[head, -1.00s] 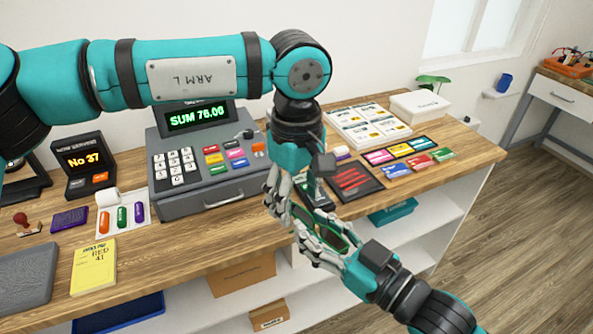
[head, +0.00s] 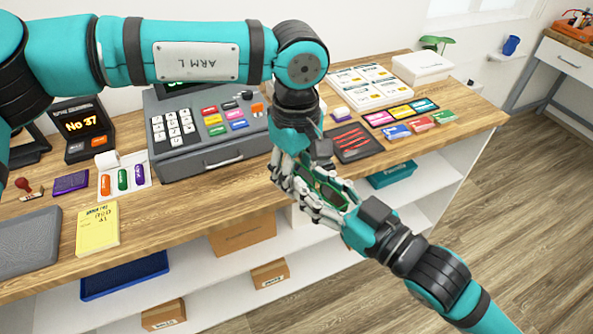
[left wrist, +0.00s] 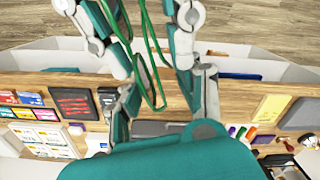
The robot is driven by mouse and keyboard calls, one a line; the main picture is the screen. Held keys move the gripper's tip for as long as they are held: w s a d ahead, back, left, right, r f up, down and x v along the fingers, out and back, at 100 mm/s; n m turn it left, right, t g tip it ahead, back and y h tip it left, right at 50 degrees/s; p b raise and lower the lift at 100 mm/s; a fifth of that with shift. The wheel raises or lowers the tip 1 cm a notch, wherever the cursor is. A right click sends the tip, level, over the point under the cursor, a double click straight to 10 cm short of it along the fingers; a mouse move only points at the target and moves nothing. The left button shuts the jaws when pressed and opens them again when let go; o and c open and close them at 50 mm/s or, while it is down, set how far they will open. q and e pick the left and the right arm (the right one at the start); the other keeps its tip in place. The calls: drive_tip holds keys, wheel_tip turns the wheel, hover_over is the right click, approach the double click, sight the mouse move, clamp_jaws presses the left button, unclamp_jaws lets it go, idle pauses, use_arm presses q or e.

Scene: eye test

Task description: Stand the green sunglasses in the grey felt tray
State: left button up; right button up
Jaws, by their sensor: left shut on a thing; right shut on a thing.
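The green sunglasses (head: 331,192) are up in the air by the counter's front edge, between my two grippers. My left gripper (head: 292,182) is shut on one side of them, and my right gripper (head: 326,208) is shut on them from the lower right. Fingers hide much of the sunglasses. In the left wrist view the thin green frame (left wrist: 149,45) runs between the fingers of my left gripper (left wrist: 155,35). The grey felt tray (head: 28,240) lies flat on the counter at the far left, cut by the picture's edge, well away from both grippers. It looks empty.
A yellow book (head: 97,230) lies right of the tray. A cash register (head: 205,130) stands behind my left gripper. A black tray with red pens (head: 355,142) and colored packs lie to the right. Shelves below hold a blue tray (head: 125,275) and boxes. Bare counter (head: 190,205) shows before the register.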

use_arm(q)
drive_tip(key=shift+d, duration=0.1)
drive_tip(key=shift+c, duration=1.7)
use_arm(e)
drive_tip(key=o, duration=1)
